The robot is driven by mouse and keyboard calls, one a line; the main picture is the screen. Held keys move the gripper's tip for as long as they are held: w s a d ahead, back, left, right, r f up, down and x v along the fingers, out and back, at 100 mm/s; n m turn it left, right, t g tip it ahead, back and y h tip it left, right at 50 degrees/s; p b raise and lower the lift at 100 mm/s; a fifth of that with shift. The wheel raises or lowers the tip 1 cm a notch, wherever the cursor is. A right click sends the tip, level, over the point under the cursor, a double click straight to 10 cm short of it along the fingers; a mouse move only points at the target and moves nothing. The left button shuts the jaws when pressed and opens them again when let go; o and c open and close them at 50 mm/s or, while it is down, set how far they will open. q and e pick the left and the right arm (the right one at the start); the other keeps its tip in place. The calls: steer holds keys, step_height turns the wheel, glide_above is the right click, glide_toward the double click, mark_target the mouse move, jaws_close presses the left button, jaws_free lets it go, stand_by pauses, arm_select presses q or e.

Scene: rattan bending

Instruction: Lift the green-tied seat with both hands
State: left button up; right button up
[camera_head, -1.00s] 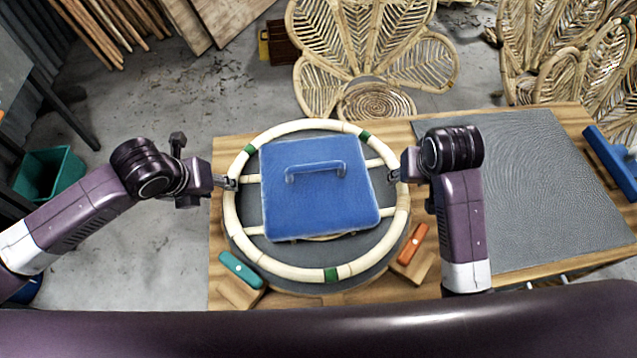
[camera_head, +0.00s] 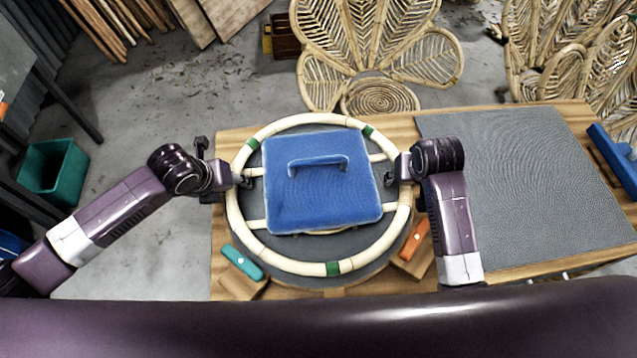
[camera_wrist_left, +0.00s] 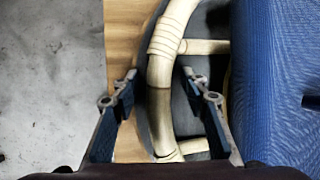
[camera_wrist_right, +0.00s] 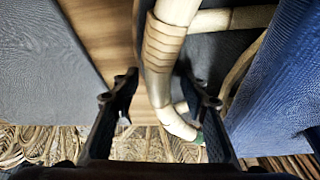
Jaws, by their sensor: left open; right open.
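The green-tied seat (camera_head: 290,265) is a pale round rattan ring with crossbars and green ties, lying flat on a dark round plate (camera_head: 300,278). My left gripper (camera_head: 245,181) is at the ring's left side. In the left wrist view its open fingers (camera_wrist_left: 159,75) straddle the ring's rim (camera_wrist_left: 160,100) without closing on it. My right gripper (camera_head: 390,179) is at the ring's right side. In the right wrist view its open fingers (camera_wrist_right: 158,75) also straddle the rim (camera_wrist_right: 158,82). Whether any finger touches the rim is unclear.
A blue square block with a handle (camera_head: 320,208) lies over the seat's middle. A teal-handled tool (camera_head: 242,262) and an orange-handled one (camera_head: 414,240) flank the plate's front. A grey mat (camera_head: 520,180) covers the wooden table's right side. Woven rattan chair backs (camera_head: 380,50) stand behind.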

arm_select(q)
steer(key=shift+c, duration=0.2)
arm_select(e)
steer(key=shift+c, duration=0.2)
arm_select(q)
jaws_close()
arm_select(e)
jaws_close()
arm_select(q)
steer(key=shift+w+r, duration=0.1)
steer(key=shift+r, duration=0.15)
arm_select(e)
steer(key=shift+w+r, duration=0.1)
steer(key=shift+r, duration=0.15)
